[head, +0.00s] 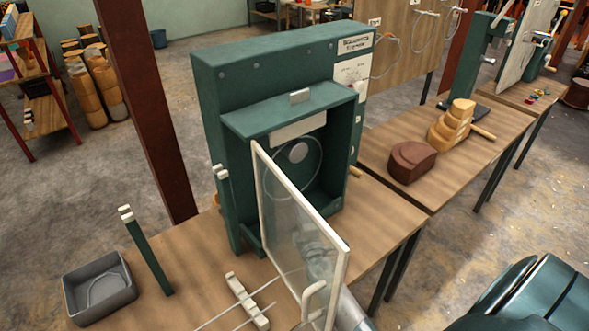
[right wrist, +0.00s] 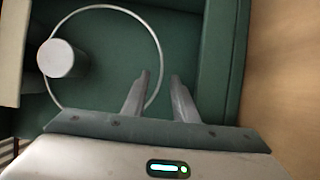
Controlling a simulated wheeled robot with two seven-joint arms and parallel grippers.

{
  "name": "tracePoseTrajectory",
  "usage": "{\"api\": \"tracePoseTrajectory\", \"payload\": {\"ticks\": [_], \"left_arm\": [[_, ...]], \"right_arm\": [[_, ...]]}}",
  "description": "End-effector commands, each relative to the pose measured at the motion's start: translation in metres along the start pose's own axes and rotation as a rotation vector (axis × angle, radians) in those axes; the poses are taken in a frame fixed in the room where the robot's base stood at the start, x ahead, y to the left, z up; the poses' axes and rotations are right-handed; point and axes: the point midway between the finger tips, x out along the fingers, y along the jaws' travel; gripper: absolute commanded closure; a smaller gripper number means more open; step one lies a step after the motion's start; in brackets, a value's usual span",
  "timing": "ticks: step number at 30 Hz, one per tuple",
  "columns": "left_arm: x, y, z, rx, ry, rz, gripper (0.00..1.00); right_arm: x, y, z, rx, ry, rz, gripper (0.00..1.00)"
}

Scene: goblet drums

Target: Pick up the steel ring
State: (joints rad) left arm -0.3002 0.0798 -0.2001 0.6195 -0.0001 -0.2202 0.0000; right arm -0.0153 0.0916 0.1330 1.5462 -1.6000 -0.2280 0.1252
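The steel ring is a thin, pale hoop inside a green cabinet (head: 270,75). In the head view the steel ring (head: 322,160) shows partly through the open glass door (head: 300,235). In the right wrist view the steel ring (right wrist: 157,42) is close, and a round pale peg (right wrist: 62,58) overlaps its left side. I cannot tell if the peg bears it. My right gripper (right wrist: 160,76) is open, and the ring's right edge runs between its fingers. In the head view my right gripper (head: 318,258) is blurred behind the glass. My left gripper is not in view.
A grey tray (head: 82,312) with a thin loop in it stands at the table's left end. Green posts (head: 148,255) with pale tops stand nearby. The glass door's pale frame and handle (head: 312,296) stand out toward me. Another table (head: 475,165) holds wooden blocks.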

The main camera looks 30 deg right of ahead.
Motion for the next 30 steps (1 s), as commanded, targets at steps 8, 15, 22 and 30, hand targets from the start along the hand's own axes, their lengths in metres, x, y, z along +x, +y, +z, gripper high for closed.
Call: {"api": "tracePoseTrajectory", "payload": {"ticks": [8, 15, 22, 30], "left_arm": [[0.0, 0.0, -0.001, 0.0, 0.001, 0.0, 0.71], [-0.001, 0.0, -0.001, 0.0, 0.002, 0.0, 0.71], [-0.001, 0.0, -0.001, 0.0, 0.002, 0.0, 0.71], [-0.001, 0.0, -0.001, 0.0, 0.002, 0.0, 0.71]], "right_arm": [[0.001, -0.001, 0.0, 0.0, 0.0, -0.001, 0.74], [0.013, 0.001, -0.001, 0.0, 0.0, 0.001, 0.74], [0.043, 0.001, 0.0, -0.001, 0.0, 0.001, 0.74], [0.061, 0.0, -0.001, 0.0, 0.001, -0.001, 0.74]]}}
